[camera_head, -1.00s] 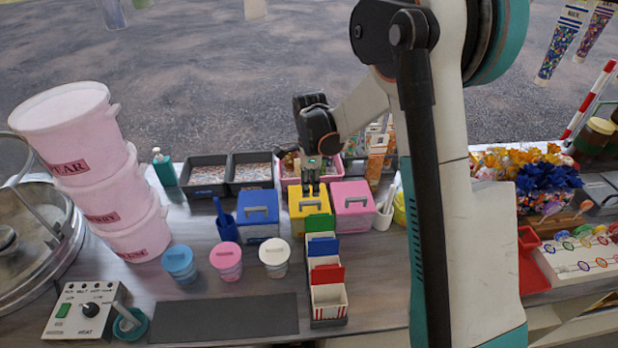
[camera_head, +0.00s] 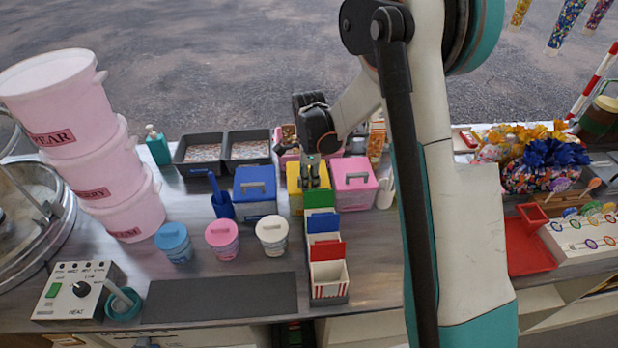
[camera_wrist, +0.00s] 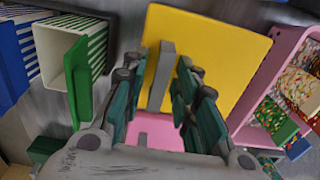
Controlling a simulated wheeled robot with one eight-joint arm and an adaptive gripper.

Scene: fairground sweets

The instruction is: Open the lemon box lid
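The yellow lemon box (camera_head: 296,205) stands on the counter between a blue box and a pink box. Its flat yellow lid (camera_wrist: 215,50) is closed and carries a raised grey handle (camera_wrist: 160,78). My gripper (camera_head: 312,182) is over the lid at the handle and hides part of the box in the head view. In the wrist view my gripper (camera_wrist: 161,70) is open, with one finger on each side of the handle. Narrow gaps seem to show between the fingers and the handle.
The blue box (camera_head: 255,190) is close on the left and the pink box (camera_head: 355,185) close on the right. A rack of upright cartons (camera_head: 328,285) stands just in front. A white cup (camera_head: 385,192) is right of the pink box. Dark trays (camera_head: 198,150) lie behind.

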